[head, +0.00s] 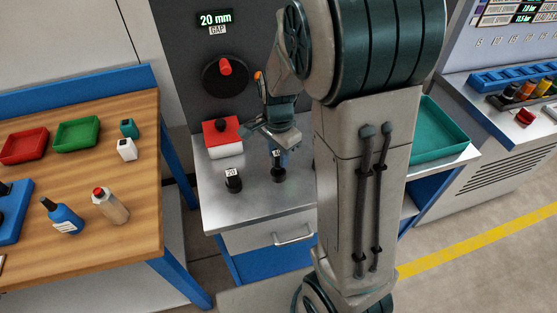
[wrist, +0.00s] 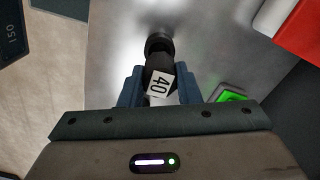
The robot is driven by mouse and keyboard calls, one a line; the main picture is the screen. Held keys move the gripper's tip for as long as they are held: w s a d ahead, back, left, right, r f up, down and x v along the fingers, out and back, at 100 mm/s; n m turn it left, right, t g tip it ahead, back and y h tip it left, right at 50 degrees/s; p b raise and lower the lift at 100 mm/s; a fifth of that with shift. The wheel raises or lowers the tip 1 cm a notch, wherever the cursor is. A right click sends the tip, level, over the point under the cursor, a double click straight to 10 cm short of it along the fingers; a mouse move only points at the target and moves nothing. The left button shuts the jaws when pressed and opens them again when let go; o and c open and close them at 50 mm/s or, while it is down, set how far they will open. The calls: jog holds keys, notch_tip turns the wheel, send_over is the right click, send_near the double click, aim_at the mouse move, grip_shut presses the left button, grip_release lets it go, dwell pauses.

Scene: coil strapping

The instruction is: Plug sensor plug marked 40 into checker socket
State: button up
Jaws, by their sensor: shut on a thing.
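My gripper (wrist: 158,98) is shut on a black plug (wrist: 160,60) with a white label reading 40, gripped between its two blue fingers. In the head view my gripper (head: 278,152) is over the metal cabinet top, with the black plug (head: 279,174) below it, roughly upright. I cannot tell whether the plug touches the surface. A second black plug (head: 232,180), labelled 20, stands to the left. I cannot identify the checker socket with certainty. A green-lit item (wrist: 231,95) lies right of the fingers in the wrist view, partly hidden by my gripper.
A red-and-white block (head: 222,139) with a black knob stands at the cabinet's back left. The metal cabinet top (head: 228,212) is bare in front. A wooden bench (head: 130,240) with trays and bottles is left. A teal tray (head: 440,130) is right, partly behind my arm.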

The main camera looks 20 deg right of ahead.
jog(key=s+d+r, duration=0.7)
jog(key=s, duration=0.2)
jog(key=shift+d+r+b, duration=0.15)
jog(key=shift+r+b, duration=0.15)
jog(key=shift+b, duration=0.15)
jog(key=shift+s, duration=0.1)
jog(key=o, duration=0.3)
grip_shut()
jog(key=shift+f, duration=0.1)
